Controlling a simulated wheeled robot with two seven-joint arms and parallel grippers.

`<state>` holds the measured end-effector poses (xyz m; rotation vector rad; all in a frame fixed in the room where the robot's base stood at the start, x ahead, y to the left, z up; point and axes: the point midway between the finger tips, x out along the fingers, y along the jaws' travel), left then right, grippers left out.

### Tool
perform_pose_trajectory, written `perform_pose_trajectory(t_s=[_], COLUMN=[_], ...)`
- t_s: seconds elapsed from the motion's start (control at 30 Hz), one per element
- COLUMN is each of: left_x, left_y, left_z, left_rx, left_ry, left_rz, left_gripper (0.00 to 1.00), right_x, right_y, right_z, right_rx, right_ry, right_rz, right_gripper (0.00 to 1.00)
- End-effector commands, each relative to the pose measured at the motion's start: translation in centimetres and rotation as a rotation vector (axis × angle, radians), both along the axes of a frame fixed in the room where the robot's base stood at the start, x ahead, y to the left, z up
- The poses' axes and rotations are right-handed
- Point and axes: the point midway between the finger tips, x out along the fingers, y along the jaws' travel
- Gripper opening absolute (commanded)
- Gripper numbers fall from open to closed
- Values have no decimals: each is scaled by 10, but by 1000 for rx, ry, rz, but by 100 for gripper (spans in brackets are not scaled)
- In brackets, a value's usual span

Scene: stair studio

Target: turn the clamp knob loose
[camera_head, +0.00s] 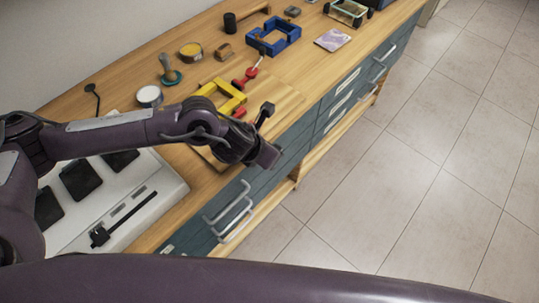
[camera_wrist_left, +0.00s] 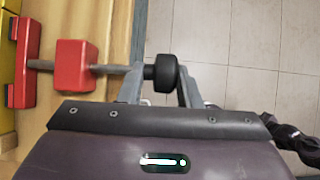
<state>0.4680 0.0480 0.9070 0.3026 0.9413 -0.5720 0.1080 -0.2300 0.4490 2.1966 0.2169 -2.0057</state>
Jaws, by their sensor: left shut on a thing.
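The clamp has a yellow frame (camera_head: 222,96) and lies on the workbench near its front edge. It also shows at the left edge of the left wrist view, with red blocks (camera_wrist_left: 75,66) on a grey rod. At the rod's right end is the black knob (camera_wrist_left: 163,72). My left gripper (camera_wrist_left: 158,76) is shut on the knob, with one finger on each side of it. In the head view my left gripper (camera_head: 262,122) is beside the clamp, and my wrist partly hides the knob area. My right gripper is in neither view.
The wooden workbench has blue drawers with pale handles (camera_head: 228,212) below its front edge. The tiled floor (camera_head: 430,130) is clear.

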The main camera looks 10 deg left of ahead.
Motion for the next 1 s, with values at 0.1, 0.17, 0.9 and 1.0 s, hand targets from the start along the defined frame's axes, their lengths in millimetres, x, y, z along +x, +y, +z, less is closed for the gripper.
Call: perform_pose_trajectory(t_s=[0.1, 0.17, 0.9, 1.0], left_x=[-9, -9, -7, -6], left_y=[-5, -5, -4, -4], left_z=[-6, -5, -2, -2], left_rx=[-17, -20, -20, -20], left_ry=[0, -4, -11, -13], left_rz=[-18, -18, -15, -13], left_gripper=[8, 8, 44, 44], right_x=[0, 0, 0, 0], right_y=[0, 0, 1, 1], right_z=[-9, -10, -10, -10], right_rx=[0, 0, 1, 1], right_ry=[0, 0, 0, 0], right_rz=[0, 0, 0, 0], right_gripper=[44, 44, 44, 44])
